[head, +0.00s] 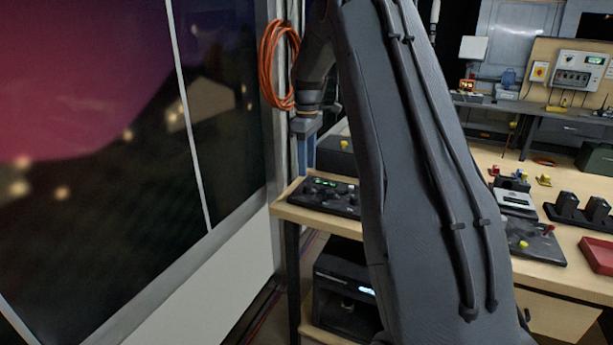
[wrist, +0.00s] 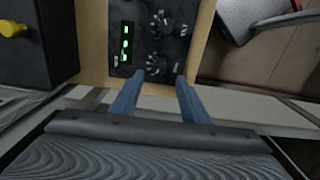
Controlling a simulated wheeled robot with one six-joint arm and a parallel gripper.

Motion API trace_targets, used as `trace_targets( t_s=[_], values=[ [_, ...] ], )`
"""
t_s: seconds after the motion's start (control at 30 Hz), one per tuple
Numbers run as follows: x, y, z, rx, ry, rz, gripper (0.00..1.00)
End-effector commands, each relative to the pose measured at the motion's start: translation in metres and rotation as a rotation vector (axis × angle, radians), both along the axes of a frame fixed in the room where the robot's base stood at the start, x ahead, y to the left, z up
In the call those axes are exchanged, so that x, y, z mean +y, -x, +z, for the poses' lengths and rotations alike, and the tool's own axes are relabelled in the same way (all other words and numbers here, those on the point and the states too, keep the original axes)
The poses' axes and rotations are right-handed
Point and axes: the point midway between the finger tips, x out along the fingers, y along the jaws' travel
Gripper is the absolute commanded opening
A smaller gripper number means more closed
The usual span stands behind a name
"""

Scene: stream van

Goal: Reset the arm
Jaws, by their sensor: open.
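My gripper (wrist: 160,82) is open, its two blue fingers apart with nothing between them in the wrist view. In the head view my gripper (head: 307,160) points down at the left end of the wooden bench, near the window wall. My large dark arm link covers the middle of the head view. Below and just ahead of the fingers is a black control panel (wrist: 165,30) with a green display and knobs. It also shows on the bench end in the head view (head: 330,196).
An orange cable coil (head: 268,65) hangs on the wall beside my arm. A dark box with a yellow knob (wrist: 38,45) stands beside the panel. A red tray (head: 597,256) and several devices lie on the bench at right. A black machine (head: 340,283) sits underneath.

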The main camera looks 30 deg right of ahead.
Motion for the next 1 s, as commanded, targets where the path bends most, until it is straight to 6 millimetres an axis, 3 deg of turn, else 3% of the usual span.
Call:
trace_targets(
  t_s=[0.17,0.67,0.83,1.0],
  values=[
    [0.000,0.000,0.008,0.000,0.000,0.000,0.41],
    [0.004,0.002,0.007,0.000,0.000,-0.006,0.41],
    [0.037,0.028,0.004,-0.008,0.001,-0.079,0.41],
    [0.095,0.088,-0.008,-0.023,0.002,-0.226,0.41]
  ],
)
